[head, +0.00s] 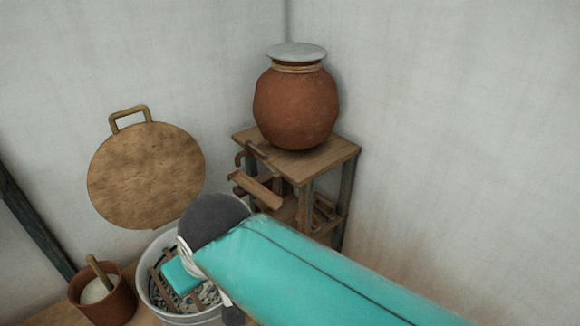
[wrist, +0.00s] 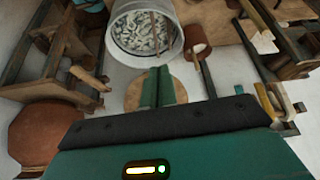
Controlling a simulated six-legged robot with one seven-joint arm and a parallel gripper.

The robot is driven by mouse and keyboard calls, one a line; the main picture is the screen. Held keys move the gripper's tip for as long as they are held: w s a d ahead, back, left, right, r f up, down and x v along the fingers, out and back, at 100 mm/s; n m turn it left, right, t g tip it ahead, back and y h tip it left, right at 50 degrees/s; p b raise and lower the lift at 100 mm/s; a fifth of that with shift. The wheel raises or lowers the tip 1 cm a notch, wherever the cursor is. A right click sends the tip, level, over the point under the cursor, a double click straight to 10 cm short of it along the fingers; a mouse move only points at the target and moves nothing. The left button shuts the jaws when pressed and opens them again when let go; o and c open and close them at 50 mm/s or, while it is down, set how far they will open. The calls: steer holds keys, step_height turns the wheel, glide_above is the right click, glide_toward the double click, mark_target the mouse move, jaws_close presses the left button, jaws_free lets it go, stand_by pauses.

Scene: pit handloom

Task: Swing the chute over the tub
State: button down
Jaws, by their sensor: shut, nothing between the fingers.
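The chute (head: 257,189) is a short wooden trough jutting from the front of a wooden stand, tilted down to the right. Its near end lies above and to the right of the tub (head: 178,319), not over it. The tub is a round pale vessel holding grey-white pieces and a small wooden rack or ladder. My arm covers the tub's right side in the head view. The tub also shows at the top of the wrist view (wrist: 112,44). My gripper (wrist: 158,70) is shut and empty, its teal fingertips together. It appears above the tub in the head view, apart from the chute.
The stand (head: 335,155) carries a clay pot (head: 296,105) with a pale lid. A round board (head: 146,175) with a handle is behind the tub. A brown bucket (head: 108,304) stands left of the tub. Walls close off the back and right.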

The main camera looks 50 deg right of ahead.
steer(key=w+d+r+m+g+y, duration=0.1)
steer(key=w+d+r, duration=0.1)
steer(key=w+d, duration=0.85)
steer(key=w+d+r+g+y, duration=0.1)
steer(key=w+d+r, duration=0.2)
steer(key=w+d, duration=0.75)
steer(key=s+d+f+y, duration=0.1)
steer(key=d+f, duration=0.3)
steer(key=d, duration=0.6)
steer(key=s+d+f+t+y, duration=0.1)
steer(key=d+f, duration=0.3)
steer(key=d, duration=0.7)
steer(key=s+d+f+t, duration=0.1)
steer(key=d+f, duration=0.3)
steer(key=d, duration=0.7)
steer(key=shift+d+f+y, duration=0.15)
steer(key=shift+f+y, duration=0.15)
steer(key=shift+y, duration=0.1)
steer(key=shift+s+f, duration=0.1)
